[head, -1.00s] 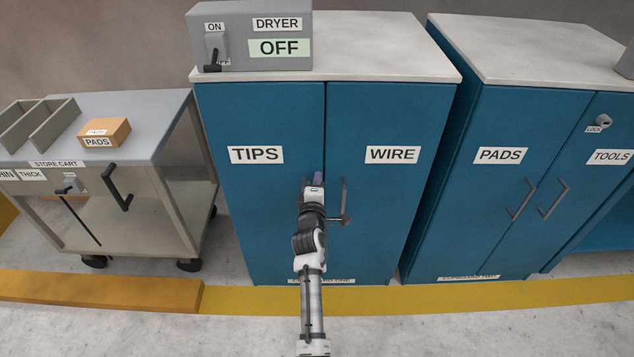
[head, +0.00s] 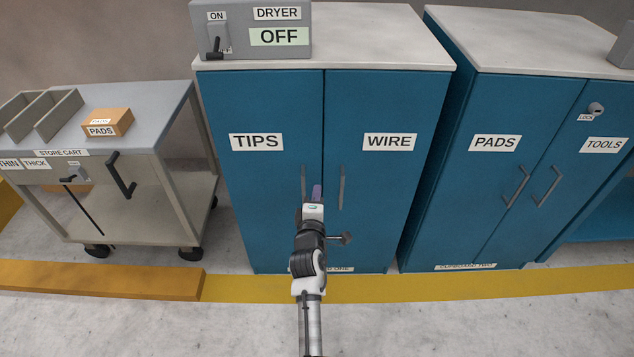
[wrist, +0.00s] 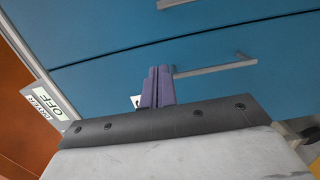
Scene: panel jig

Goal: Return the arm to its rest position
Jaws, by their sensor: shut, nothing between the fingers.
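My gripper (head: 317,191) is in front of the blue TIPS and WIRE cupboard (head: 262,200), near the seam between its two closed doors. Its purple fingers are together with nothing between them; they also show in the wrist view (wrist: 157,88). My arm reaches up to it from the bottom of the head view. The TIPS door handle (head: 303,184) is just left of the fingers and the WIRE door handle (head: 341,187) just right. In the wrist view one handle (wrist: 215,68) appears close beside the fingertips; I cannot tell whether they touch.
The grey dryer box (head: 285,50), reading OFF, sits on the cupboard. The store cart (head: 150,110) with a PADS box (head: 108,122) stands left. A second blue cupboard (head: 490,190) stands right. An orange floor block (head: 100,280) lies front left. Floor in front is mostly clear.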

